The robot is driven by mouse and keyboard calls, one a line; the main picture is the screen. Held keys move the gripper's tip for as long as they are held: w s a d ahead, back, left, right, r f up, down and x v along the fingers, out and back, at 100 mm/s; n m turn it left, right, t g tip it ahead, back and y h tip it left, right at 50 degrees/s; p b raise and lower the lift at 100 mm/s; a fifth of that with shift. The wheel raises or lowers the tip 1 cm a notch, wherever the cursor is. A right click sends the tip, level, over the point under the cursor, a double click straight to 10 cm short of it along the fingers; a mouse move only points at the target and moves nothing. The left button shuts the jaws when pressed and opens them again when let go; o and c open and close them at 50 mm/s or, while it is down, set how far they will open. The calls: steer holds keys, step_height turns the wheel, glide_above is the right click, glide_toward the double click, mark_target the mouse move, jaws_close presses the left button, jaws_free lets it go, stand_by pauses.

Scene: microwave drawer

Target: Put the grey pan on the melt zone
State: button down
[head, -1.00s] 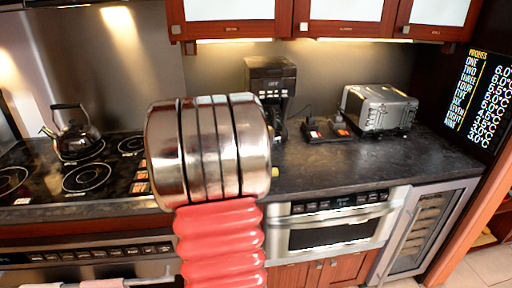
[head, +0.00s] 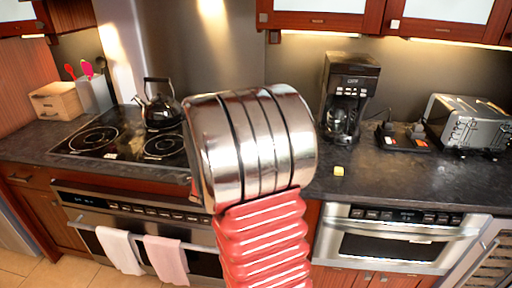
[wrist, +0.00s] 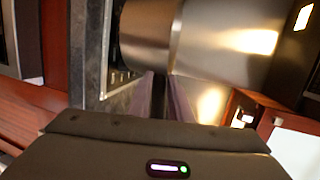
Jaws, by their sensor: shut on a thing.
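In the wrist view my gripper (wrist: 167,95) is shut on a dark handle. A rounded steel-grey body just beyond the fingers, which seems to be the grey pan (wrist: 146,32), fills the top middle. In the head view my arm hides the gripper and most or all of the pan. The black cooktop (head: 128,151) with ringed burners is left of my arm. I cannot tell any marked melt zone in these views. A small yellow block (head: 339,170) lies on the counter right of my arm.
A black kettle (head: 159,105) stands at the back of the cooktop. A wooden box (head: 57,101) and a utensil holder (head: 95,94) are at the far left. A coffee maker (head: 347,95) and a toaster (head: 468,124) stand on the right counter. Towels (head: 167,255) hang on the oven front.

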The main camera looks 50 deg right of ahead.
steer(key=w+a+f+n+t+y, duration=0.1)
steer(key=w+a+f+n+y, duration=0.1)
steer(key=a, duration=1)
steer(key=w+a+f+n+t+y, duration=0.2)
steer(key=w+a+n+y, duration=0.1)
steer(key=a, duration=1)
steer(key=w+a+f+n+t+y, duration=0.2)
steer(key=a+y, duration=0.4)
steer(key=a, duration=0.6)
steer(key=w+n, duration=0.1)
steer(key=n, duration=0.1)
steer(key=shift+w+a+f+n+y, duration=0.2)
steer(key=shift+f+n+y, duration=0.1)
steer(key=shift+f+n, duration=0.1)
steer(key=shift+s, duration=0.15)
